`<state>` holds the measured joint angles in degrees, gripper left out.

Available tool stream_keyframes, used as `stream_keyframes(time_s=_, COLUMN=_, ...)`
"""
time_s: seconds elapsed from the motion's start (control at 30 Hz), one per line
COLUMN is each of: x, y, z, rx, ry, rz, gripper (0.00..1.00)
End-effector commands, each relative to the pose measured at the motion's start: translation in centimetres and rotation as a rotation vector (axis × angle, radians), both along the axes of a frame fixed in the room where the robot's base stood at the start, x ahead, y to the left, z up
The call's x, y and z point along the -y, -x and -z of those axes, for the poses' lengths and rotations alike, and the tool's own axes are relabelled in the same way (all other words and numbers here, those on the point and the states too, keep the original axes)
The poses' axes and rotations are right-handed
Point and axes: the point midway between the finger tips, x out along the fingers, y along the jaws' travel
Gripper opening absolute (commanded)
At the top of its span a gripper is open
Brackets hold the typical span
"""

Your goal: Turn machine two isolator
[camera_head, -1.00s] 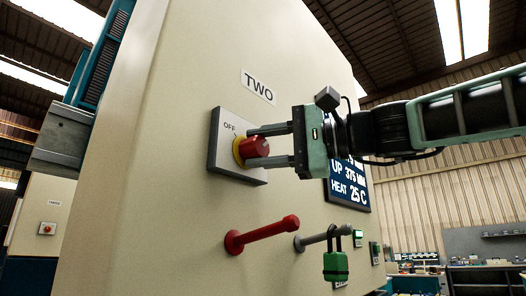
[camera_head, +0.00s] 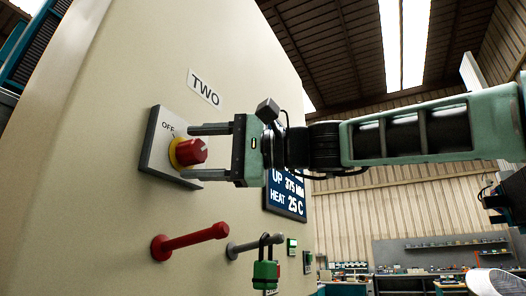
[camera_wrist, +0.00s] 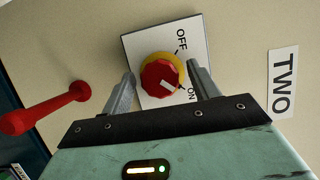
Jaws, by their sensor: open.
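The isolator is a red knob (camera_head: 192,151) on a yellow collar, mounted on a pale square plate (camera_head: 157,160) under the sign TWO (camera_head: 204,87). The knob also shows in the wrist view (camera_wrist: 160,79), where its white mark points toward ON and away from OFF. My gripper (camera_head: 187,152) is open, with one finger above and one below the knob in the head view. In the wrist view my gripper's fingers (camera_wrist: 160,90) stand on either side of the knob, with visible gaps between them and it.
A red handle (camera_head: 190,241) sticks out below the plate. Right of it are a grey handle (camera_head: 255,245) with a green padlock (camera_head: 265,275) and a display (camera_head: 287,193). The cream panel face around the plate is clear.

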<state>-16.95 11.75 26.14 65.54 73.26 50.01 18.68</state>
Motion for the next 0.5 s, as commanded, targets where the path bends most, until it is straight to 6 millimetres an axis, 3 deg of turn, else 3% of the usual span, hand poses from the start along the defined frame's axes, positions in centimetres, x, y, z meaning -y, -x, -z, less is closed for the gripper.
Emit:
stream_keyframes(time_s=0.17, x=1.9, y=-0.1, z=0.3, rx=0.002, ry=0.000, rz=0.005, gripper=0.60)
stream_keyframes(time_s=0.5, x=9.6, y=-0.1, z=0.5, rx=0.002, ry=0.000, rz=0.007, gripper=0.60)
